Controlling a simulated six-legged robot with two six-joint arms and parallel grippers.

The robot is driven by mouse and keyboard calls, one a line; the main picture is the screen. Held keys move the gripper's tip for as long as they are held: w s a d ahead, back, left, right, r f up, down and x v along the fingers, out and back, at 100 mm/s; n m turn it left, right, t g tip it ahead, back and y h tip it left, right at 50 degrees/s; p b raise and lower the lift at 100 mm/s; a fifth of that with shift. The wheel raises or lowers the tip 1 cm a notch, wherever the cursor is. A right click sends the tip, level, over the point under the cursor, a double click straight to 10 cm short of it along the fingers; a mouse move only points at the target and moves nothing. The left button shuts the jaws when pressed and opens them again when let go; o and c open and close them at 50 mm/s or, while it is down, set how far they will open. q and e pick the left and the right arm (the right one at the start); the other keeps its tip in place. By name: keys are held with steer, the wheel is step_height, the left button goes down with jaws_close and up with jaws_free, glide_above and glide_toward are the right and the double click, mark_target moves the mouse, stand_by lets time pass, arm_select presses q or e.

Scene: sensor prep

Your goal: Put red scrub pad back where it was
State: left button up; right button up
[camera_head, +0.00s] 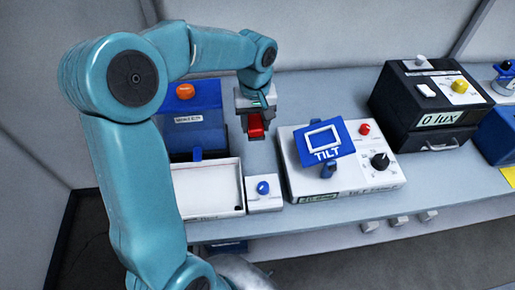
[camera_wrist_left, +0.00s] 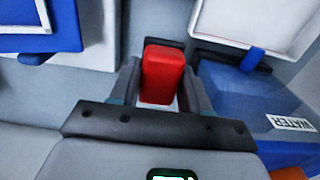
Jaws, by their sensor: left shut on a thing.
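The red scrub pad (camera_head: 256,127) is held by my left gripper (camera_head: 255,122) above the grey bench, between the blue box and the tilt device. In the left wrist view the red pad (camera_wrist_left: 161,75) stands between the two fingers (camera_wrist_left: 160,92), which are shut on it. The bench surface lies below the pad, and the pad looks clear of it. The pad's sides are partly hidden by the fingers. My right gripper is in neither view.
The blue water box (camera_head: 207,95) and a white tray (camera_head: 213,182) stand left of the pad. A small white box with a blue knob (camera_head: 263,188) is nearer. The tilt device (camera_head: 377,183) stands right, then the black lux box (camera_head: 430,105). The bench (camera_head: 315,97) is clear behind the tilt device.

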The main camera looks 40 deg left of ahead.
arm_select(q)
glide_above(255, 157)
step_height(255, 157, down, 6)
steer(key=shift+s+d+f, duration=0.1)
steer(key=shift+d, duration=0.05)
step_height(255, 157, down, 5)
steer(key=shift+f, duration=0.25)
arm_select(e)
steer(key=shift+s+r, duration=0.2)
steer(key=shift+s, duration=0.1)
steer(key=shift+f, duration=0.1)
